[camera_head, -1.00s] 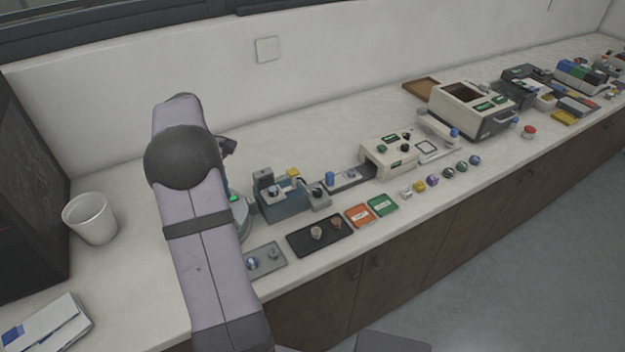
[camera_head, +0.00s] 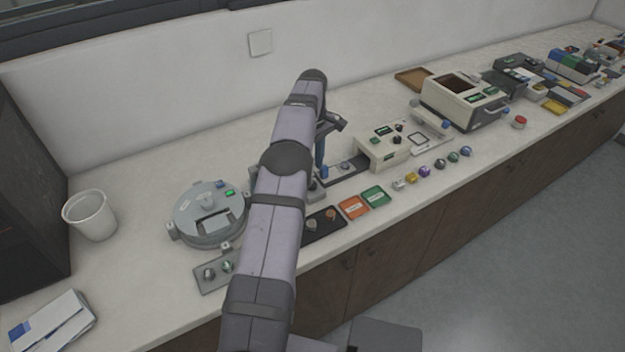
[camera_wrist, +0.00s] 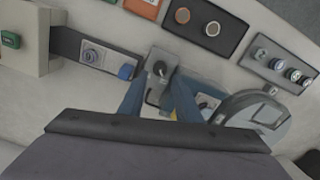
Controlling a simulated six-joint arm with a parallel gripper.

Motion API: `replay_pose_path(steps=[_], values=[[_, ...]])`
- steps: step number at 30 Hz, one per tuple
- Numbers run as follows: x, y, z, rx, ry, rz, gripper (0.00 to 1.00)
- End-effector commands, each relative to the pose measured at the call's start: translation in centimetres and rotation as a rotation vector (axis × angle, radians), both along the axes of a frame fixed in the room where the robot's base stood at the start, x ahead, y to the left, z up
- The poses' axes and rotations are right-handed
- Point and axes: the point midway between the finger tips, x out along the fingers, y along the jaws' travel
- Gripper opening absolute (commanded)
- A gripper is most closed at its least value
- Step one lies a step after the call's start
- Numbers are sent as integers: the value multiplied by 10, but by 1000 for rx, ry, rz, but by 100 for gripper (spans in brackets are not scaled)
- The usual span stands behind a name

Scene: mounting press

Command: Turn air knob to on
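A small dark knob (camera_wrist: 160,68) sits on a grey block (camera_wrist: 168,58) in the wrist view; it appears to be the air knob, but no label or on mark is readable. My gripper (camera_wrist: 158,92) is open, with its two blue fingers apart. In that view the knob shows between and just beyond the fingers, with no visible contact. A second dark knob (camera_wrist: 204,103) shows right of the right finger.
A round grey machine (camera_head: 210,212) lies left of my arm. A black tray (camera_head: 325,222) and orange and green pads (camera_head: 354,207) line the front.

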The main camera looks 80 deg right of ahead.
Motion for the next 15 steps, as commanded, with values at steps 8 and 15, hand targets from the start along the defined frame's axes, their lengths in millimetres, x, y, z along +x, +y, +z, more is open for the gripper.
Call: replay_pose_path(steps=[8,15], values=[[0,1,-31,4,1,1,31],[0,1,-58,3,2,1,31]])
